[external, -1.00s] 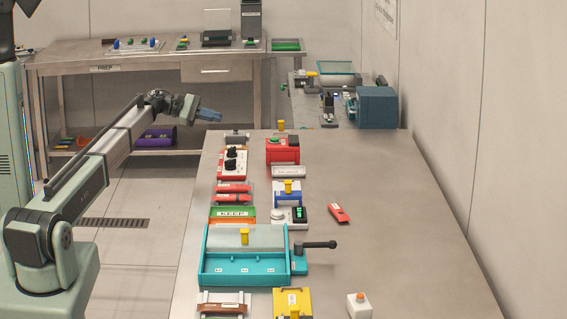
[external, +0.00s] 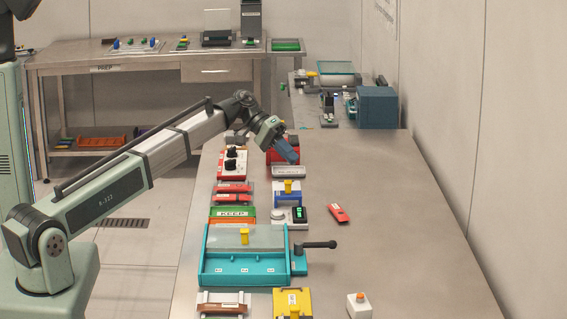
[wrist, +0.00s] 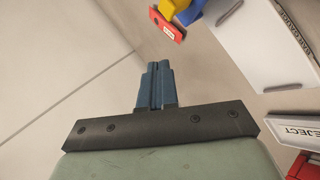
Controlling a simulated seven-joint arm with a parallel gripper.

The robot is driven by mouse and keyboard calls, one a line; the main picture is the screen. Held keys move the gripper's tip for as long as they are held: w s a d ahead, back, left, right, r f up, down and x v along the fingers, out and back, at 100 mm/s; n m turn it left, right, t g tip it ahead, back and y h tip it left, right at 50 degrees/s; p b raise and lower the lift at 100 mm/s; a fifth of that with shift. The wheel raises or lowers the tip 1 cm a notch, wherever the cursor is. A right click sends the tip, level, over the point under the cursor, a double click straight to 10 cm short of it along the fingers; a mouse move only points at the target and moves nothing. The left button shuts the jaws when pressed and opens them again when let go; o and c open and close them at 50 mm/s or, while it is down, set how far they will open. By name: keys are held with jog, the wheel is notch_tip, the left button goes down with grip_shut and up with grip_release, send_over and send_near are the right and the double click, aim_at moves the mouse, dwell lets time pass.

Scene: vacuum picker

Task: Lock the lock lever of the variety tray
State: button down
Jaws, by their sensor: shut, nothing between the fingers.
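The variety tray is most likely the teal tray (external: 243,281) with a clear lid and a yellow knob, near the front of the table in the external view. A lock lever with a black handle (external: 320,245) sits at its right side on a teal block (external: 299,262), the handle pointing right. My gripper (external: 293,157) is shut and empty, above the table and well behind the tray, over the area by the red box. In the wrist view my gripper (wrist: 155,68) shows its blue fingers together. Neither tray nor lever shows in the wrist view.
A yellow box (external: 292,302) and a white button box (external: 359,306) stand in front. The table's right side is clear.

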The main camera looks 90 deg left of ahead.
aim_at(316, 247)
jog(key=w+d+m+g, duration=0.1)
jog(key=d+m, duration=0.4)
jog(key=d, duration=0.6)
jog(key=w+d+f+m+g, duration=0.1)
jog(key=d+m, duration=0.4)
jog(key=d, duration=0.5)
jog(key=shift+w+d+f+g, duration=0.2)
jog(key=shift+w+d+g, duration=0.25)
jog(key=shift+g, duration=0.35)
jog(key=x, duration=0.9)
jog(key=shift+w+f, duration=0.1)
jog(key=d, duration=0.2)
jog(key=shift+w+d+f, duration=0.1)
jog(key=shift+w+d, duration=0.05)
jog(key=shift+d, duration=0.95)
